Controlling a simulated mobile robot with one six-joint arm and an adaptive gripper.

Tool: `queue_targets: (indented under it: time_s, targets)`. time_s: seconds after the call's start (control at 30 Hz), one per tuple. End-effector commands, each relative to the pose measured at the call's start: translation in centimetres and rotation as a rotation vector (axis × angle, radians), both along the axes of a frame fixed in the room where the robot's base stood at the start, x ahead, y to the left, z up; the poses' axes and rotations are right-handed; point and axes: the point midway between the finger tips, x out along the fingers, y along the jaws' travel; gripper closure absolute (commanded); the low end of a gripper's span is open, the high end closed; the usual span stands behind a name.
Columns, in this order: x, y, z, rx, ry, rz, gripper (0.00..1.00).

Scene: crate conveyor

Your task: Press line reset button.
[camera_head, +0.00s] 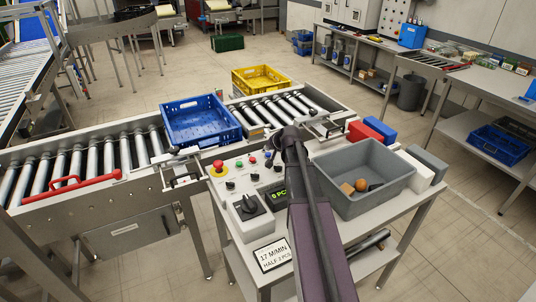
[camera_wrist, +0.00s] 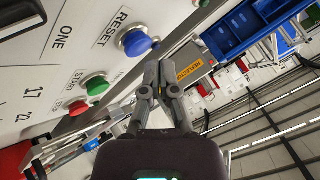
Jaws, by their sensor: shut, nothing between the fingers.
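The blue reset button (camera_wrist: 134,42) sits on the light control panel beside the printed word RESET in the wrist view. My gripper (camera_wrist: 160,62) is shut and empty, its fingertips just right of the blue button in that picture. I cannot tell how far the tips are from the panel face, and no contact shows. A green START button (camera_wrist: 96,86) and a red button (camera_wrist: 78,107) line up below the blue one.
A grey bin (camera_head: 374,196) with small items stands right of my arm. A red mushroom button (camera_head: 218,168) rises from the panel's left.

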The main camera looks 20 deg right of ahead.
Motion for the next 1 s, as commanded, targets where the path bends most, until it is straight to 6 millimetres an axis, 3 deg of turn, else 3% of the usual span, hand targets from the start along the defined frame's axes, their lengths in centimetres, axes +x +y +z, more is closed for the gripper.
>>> queue_targets:
  time_s: [0.7,1.0]
  targets:
    - [0.0,0.0,4.7,0.0,0.0,0.0,1.0]
    - [0.0,0.0,5.0,0.0,0.0,0.0,1.0]
